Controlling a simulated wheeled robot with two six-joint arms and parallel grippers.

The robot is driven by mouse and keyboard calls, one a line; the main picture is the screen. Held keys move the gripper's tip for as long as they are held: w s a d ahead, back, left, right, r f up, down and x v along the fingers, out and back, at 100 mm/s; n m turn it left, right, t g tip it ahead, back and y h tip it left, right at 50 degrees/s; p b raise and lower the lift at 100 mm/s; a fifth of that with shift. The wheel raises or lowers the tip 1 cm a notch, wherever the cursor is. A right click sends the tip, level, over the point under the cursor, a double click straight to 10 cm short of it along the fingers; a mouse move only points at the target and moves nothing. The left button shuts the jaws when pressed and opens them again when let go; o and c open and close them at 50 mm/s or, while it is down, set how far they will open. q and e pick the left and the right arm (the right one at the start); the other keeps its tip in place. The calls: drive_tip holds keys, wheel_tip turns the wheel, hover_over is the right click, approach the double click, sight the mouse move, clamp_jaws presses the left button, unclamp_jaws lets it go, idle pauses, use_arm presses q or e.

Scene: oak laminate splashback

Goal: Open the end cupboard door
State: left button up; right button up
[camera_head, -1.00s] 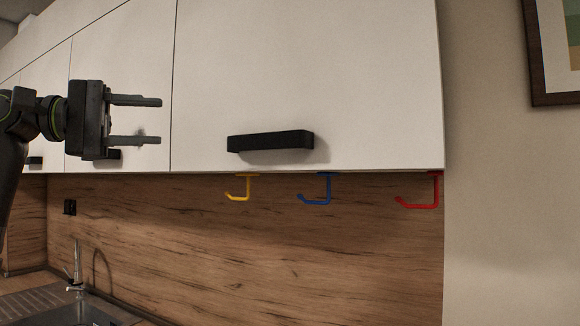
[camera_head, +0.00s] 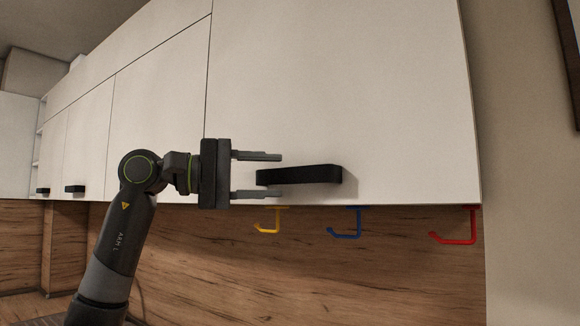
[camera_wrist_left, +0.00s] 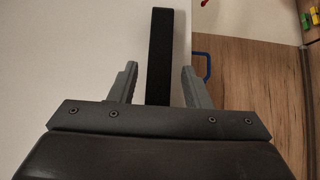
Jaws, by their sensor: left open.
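The end cupboard door (camera_head: 390,90) is a white panel at the right end of the wall units, and it looks shut. Its black bar handle (camera_head: 305,174) lies level near the door's lower edge. My left gripper (camera_head: 268,175) is open at the handle's left end, one finger above it and one below in the head view. In the left wrist view the handle (camera_wrist_left: 158,60) runs between the two open fingers (camera_wrist_left: 160,85), with gaps on both sides. My right gripper is not in view.
Yellow (camera_head: 270,222), blue (camera_head: 346,226) and red (camera_head: 458,230) hooks hang under the cupboard, close below the handle. A wood splashback (camera_head: 350,285) is behind them. More white cupboards with black handles (camera_head: 75,189) continue to the left.

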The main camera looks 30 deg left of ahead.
sight(286, 176)
use_arm(q)
drive_tip(key=shift+p+x, duration=0.45)
drive_tip(key=shift+x, duration=1.7)
clamp_jaws()
